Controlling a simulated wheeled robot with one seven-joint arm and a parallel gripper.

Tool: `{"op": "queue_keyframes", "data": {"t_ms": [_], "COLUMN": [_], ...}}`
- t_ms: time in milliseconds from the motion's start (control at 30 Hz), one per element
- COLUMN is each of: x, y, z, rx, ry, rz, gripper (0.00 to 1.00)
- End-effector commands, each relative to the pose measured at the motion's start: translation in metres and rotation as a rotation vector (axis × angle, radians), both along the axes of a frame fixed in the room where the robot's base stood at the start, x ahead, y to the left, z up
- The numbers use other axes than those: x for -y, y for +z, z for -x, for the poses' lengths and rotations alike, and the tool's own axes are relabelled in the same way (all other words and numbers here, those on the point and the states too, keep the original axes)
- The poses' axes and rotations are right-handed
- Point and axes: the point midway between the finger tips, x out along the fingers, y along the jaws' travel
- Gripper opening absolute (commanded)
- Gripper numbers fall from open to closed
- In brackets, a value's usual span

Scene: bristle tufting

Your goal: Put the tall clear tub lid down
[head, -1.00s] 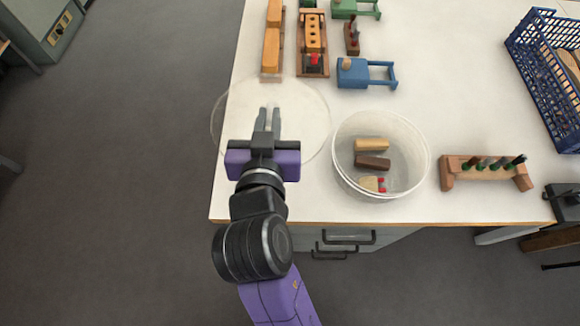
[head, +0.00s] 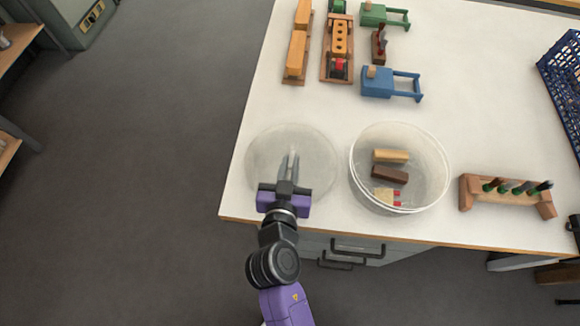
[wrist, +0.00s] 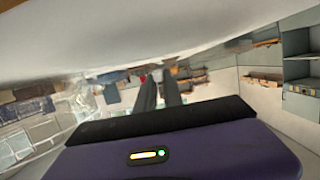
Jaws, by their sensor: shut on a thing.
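The clear round lid (head: 262,150) is a see-through disc over the front left part of the white table, left of the tub. My gripper (head: 290,158) is shut on the lid, its fingers at about the middle of the disc. In the wrist view the two fingers (wrist: 159,92) are close together, with a pale surface above them. I cannot tell whether the lid touches the table. The clear tub (head: 428,155) stands open just right of the lid and holds a few wooden blocks (head: 390,174).
A wooden rack with dark pegs (head: 507,196) stands right of the tub. Behind are orange-wood pieces (head: 297,52), a wooden holder (head: 338,50), a blue clamp (head: 391,84) and a green one (head: 385,15). A blue crate (head: 563,80) is at the right edge. The table (head: 320,107) is bare behind the lid.

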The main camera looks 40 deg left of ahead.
Motion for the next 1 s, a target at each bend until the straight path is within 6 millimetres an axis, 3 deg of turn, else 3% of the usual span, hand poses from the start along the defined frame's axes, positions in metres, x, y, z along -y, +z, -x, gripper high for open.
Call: {"op": "queue_keyframes", "data": {"t_ms": [133, 567, 600, 667, 1000], "x": [0.0, 0.0, 0.0, 0.0, 0.0], "y": [-0.016, -0.02, -0.018, -0.018, -0.017], "z": [0.0, 0.0, 0.0, 0.0, 0.0], "rx": [0.0, 0.001, 0.001, 0.0, 0.0], "ry": [0.001, 0.001, 0.001, 0.001, 0.001], "rz": [0.001, -0.001, -0.001, 0.0, 0.0], "gripper": [0.0, 0.0, 0.2, 0.31, 0.34]}}
